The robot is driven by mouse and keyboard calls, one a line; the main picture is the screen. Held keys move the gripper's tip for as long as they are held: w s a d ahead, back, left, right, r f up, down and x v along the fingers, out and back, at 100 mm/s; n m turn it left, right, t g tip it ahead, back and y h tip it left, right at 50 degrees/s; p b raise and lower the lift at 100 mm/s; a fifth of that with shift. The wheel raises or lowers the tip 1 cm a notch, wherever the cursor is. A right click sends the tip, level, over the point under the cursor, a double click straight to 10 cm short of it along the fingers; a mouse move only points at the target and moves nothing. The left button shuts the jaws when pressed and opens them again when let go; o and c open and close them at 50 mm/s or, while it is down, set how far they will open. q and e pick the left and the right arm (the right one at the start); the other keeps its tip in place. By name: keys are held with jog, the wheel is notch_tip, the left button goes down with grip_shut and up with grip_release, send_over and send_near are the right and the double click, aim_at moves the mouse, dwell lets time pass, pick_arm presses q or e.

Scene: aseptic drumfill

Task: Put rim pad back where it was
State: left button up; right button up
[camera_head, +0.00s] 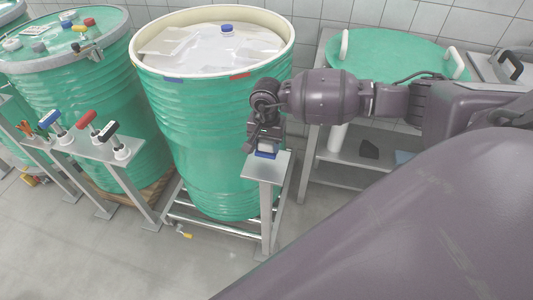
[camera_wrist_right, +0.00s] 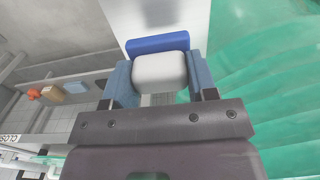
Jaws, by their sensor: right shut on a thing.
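The rim pad (camera_head: 266,154), a white block with a blue strip, is in my right gripper (camera_head: 265,146), which points down at the small grey metal stand (camera_head: 268,170) in front of the open green drum. In the right wrist view, the pad (camera_wrist_right: 160,70) sits between the two blue-grey fingers of the right gripper (camera_wrist_right: 160,82), which is shut on it. The pad is over or on the stand's flat top; I cannot tell whether it touches. My left gripper is not in view.
The open green drum (camera_head: 205,115) with a cream rim (camera_head: 150,66) holds a clear bag with a blue cap (camera_head: 227,28). A rack with several coloured-handled tools (camera_head: 88,145) stands left. A green lid (camera_head: 390,58) lies on a metal table behind my right arm. The front floor is clear.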

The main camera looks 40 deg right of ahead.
aim_at(266, 154)
jog(key=shift+f, duration=2.35)
jog(key=shift+f, duration=0.2)
jog(key=o, duration=0.9)
jog(key=shift+r, duration=0.15)
